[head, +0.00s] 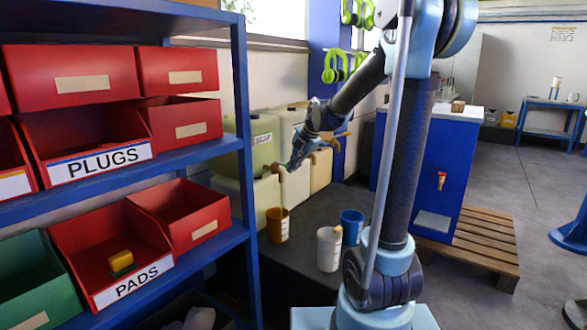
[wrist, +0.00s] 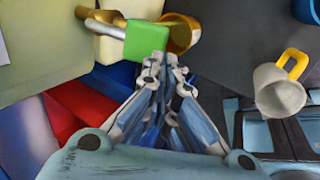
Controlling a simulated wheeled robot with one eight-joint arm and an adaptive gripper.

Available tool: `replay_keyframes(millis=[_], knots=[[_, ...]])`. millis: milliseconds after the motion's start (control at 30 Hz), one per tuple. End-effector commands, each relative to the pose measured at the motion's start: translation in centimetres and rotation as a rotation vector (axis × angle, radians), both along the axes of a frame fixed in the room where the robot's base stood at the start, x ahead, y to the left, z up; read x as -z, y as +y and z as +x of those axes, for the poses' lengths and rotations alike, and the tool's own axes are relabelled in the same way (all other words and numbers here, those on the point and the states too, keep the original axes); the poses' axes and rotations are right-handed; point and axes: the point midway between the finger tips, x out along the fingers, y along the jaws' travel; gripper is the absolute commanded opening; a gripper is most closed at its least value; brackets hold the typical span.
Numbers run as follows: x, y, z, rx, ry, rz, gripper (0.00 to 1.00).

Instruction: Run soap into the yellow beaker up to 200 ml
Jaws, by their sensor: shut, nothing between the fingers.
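A pale yellow-green container marked SOAP (head: 264,137) stands on the dark bench beside the shelf. The yellow beaker (head: 278,228) stands upright below its tap (head: 278,171); a thin amber streak seems to run between them. In the wrist view the brass tap (wrist: 112,22) has a green lever (wrist: 146,41), and the yellow beaker (wrist: 182,34) shows partly behind it. My gripper (head: 290,166) is shut and empty, its fingertips (wrist: 168,58) against or very near the lever's edge. I cannot read the beaker's level or marks.
A white beaker with a yellow handle (head: 329,250) and a blue beaker (head: 352,225) stand on the bench to the right. More pale containers (head: 321,168) stand behind. A blue shelf (head: 243,130) with red bins is close on the left.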

Motion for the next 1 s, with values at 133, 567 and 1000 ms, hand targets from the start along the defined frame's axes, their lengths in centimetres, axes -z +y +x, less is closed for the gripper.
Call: replay_keyframes(millis=[133, 567, 1000], knots=[[0.1, 0.0, 0.0, 0.000, 0.001, -0.001, 0.00], [-1.4, -0.3, -0.4, -0.003, 0.001, 0.001, 0.00], [-8.6, -2.5, -2.1, -0.009, 0.001, 0.000, 0.00]])
